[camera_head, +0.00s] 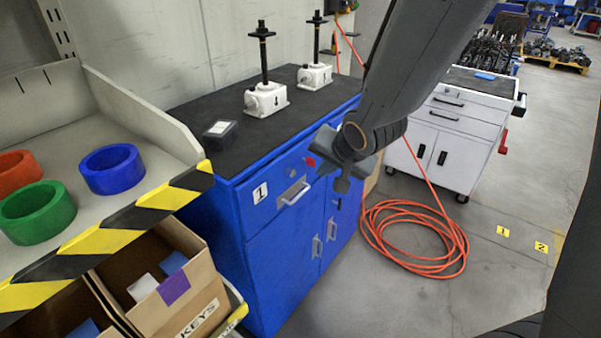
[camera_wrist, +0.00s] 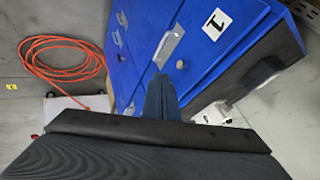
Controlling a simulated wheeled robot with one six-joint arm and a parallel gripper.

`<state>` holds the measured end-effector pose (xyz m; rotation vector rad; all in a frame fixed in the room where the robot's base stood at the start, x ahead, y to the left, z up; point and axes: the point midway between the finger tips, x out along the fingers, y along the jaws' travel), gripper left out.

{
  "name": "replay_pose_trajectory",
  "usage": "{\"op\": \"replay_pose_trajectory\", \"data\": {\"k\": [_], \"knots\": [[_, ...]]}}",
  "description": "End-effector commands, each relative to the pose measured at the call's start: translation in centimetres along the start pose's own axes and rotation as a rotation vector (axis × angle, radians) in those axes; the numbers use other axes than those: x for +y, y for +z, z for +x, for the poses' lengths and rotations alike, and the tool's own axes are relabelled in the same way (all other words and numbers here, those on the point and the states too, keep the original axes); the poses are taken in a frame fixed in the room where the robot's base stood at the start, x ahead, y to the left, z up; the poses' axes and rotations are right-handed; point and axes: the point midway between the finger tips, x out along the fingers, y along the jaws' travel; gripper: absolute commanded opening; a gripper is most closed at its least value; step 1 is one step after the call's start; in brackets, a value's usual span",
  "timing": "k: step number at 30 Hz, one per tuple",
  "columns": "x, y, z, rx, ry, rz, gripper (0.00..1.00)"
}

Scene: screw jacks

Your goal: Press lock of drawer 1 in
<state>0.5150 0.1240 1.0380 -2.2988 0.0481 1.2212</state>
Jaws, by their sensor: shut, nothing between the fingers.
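Drawer 1 is the top drawer of a blue cabinet (camera_head: 275,253). Its front bears a white "1" label (camera_head: 260,193) and a pale handle (camera_head: 295,193). My gripper (camera_head: 339,203) is shut and empty, in front of the cabinet's right part. Its fingertips (camera_wrist: 180,66) appear close to the drawer front.
Two white screw jacks (camera_head: 266,98) (camera_head: 315,76) and a small black box (camera_head: 220,129) stand on the cabinet top. A shelf with coloured rings (camera_head: 113,169) and a keys box (camera_head: 190,290) are at left. An orange hose (camera_head: 415,238) lies on the floor at right.

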Motion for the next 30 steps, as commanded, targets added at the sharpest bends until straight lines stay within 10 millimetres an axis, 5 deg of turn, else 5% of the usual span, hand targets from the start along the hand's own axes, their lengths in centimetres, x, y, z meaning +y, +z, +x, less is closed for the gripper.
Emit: {"op": "replay_pose_trajectory", "data": {"k": [24, 30], "knots": [[0.1, 0.1, 10.0, -0.003, 0.002, 0.0, 0.0], [-2.7, -0.1, 10.8, -0.002, 0.0, -0.001, 0.0]]}}
